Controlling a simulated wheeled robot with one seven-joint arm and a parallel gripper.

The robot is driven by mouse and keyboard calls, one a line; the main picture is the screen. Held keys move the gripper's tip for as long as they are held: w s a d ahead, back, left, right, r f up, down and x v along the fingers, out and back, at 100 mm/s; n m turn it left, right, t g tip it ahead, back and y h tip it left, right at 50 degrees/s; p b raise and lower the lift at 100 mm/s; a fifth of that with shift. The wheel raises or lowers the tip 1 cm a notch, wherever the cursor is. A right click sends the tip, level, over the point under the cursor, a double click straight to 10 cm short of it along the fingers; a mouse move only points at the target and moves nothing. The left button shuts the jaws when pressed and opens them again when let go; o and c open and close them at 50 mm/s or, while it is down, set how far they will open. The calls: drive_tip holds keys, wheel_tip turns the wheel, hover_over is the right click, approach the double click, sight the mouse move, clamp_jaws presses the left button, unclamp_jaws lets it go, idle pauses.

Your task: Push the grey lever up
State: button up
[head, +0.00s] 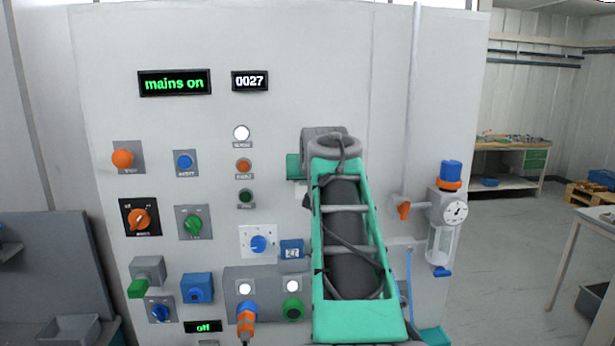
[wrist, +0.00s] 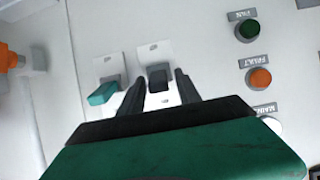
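In the wrist view, which is upside down against the head view, the dark grey lever (wrist: 158,78) stands out from a white plate on the panel. My gripper (wrist: 159,82) is open, with one dark finger on each side of this lever. I cannot tell whether either finger touches it. A teal lever (wrist: 103,94) on its own plate is just left of the fingers there. In the head view my arm hides both levers, and my fingertips do not show.
The white panel (head: 290,40) bears lamps, knobs and displays. The orange lamp (wrist: 258,78) and green lamp (wrist: 247,31) are right of the gripper in the wrist view. A valve with orange handle (head: 404,209) and a gauge (head: 454,212) stand right of my arm.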

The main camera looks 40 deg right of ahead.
drive_tip(key=shift+o, duration=0.4)
drive_tip(key=b+v, duration=0.2)
drive_tip(key=v, duration=0.5)
drive_tip(key=shift+s+a+r+b, duration=0.2)
drive_tip(key=shift+s+b, duration=0.1)
drive_tip(key=shift+b, duration=0.05)
